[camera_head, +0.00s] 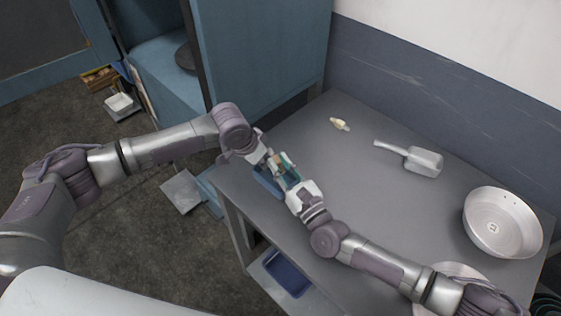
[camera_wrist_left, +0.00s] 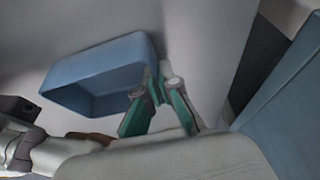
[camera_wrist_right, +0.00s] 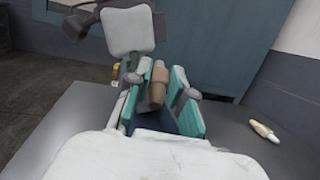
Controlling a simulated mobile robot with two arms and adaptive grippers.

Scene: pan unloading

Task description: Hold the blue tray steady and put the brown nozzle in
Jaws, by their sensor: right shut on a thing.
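The blue tray (camera_head: 267,182) is at the table's left edge, partly hidden by my arms; its open inside shows in the left wrist view (camera_wrist_left: 95,68). My left gripper (camera_wrist_left: 160,78) has its teal fingers closed together at the tray's right end wall. The brown nozzle (camera_wrist_right: 158,84) is upright between the teal fingers of my right gripper (camera_wrist_right: 160,92), which is shut on it. Dark blue shows below the nozzle in the right wrist view; the nozzle's lower end is hard to make out. In the head view both grippers meet close together above the tray.
A cream-coloured nozzle (camera_head: 340,124) lies at the back of the grey table (camera_head: 330,170). A metal scoop (camera_head: 422,160) and a round pan (camera_head: 500,222) are to the right. The table's middle is clear. A blue cabinet (camera_head: 262,50) stands behind, and a darker blue tray (camera_head: 288,272) sits on the lower shelf.

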